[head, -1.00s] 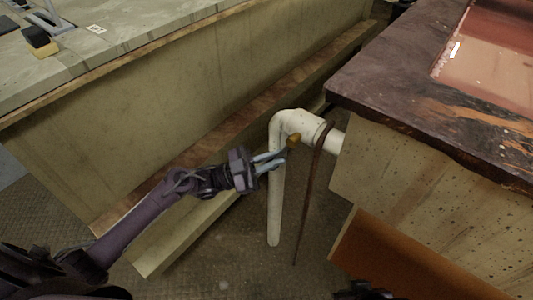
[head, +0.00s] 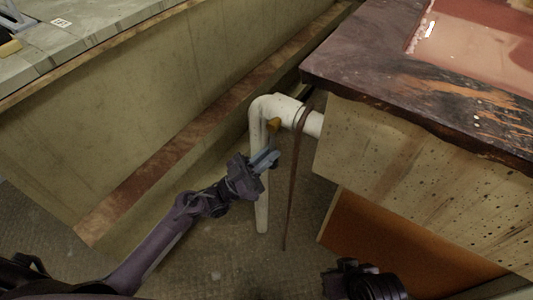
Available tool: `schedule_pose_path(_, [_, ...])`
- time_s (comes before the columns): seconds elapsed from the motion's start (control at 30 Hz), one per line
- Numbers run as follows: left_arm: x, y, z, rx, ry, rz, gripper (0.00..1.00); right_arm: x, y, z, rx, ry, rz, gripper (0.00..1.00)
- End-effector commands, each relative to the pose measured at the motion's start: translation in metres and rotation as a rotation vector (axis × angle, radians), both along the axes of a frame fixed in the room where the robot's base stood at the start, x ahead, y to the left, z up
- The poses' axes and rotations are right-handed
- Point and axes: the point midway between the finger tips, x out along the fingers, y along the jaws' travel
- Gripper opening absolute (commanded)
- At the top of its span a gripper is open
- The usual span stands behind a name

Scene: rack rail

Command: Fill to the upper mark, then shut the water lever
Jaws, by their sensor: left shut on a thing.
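The water lever (head: 273,126), small and orange-yellow, sits by the bend of a white pipe (head: 262,190). My left gripper (head: 266,160) has its blue-grey fingers at the lever's lower end, in front of the pipe, and is shut on it. The fingers partly hide the contact. The reddish basin (head: 475,60) at the top right holds a pale pinkish surface, cut off by the picture's edge. I cannot make out an upper mark. Dark parts of my right arm show at the bottom edge, with no fingertips that I can make out.
A brown strap or hose (head: 292,185) hangs over the pipe, close to the right of my left gripper. The dark counter (head: 345,60) overhangs at the right. A long pale cabinet (head: 130,120) stands at the left.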

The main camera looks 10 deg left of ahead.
Motion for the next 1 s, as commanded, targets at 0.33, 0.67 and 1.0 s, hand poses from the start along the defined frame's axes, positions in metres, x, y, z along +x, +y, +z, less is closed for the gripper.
schedule_pose_path(0.33, [-0.001, -0.001, -0.001, -0.003, 0.004, -0.005, 0.19, 0.0, 0.0, 0.0, 0.0, 0.001, 0.0, 0.0])
schedule_pose_path(0.67, [-0.003, 0.003, -0.005, 0.001, 0.003, -0.003, 0.19, 0.0, 0.0, -0.001, 0.0, 0.0, 0.0, 0.0])
schedule_pose_path(1.0, [-0.029, 0.037, -0.04, 0.002, 0.004, -0.004, 0.19, 0.004, 0.008, -0.002, 0.022, -0.037, 0.012, 0.0])
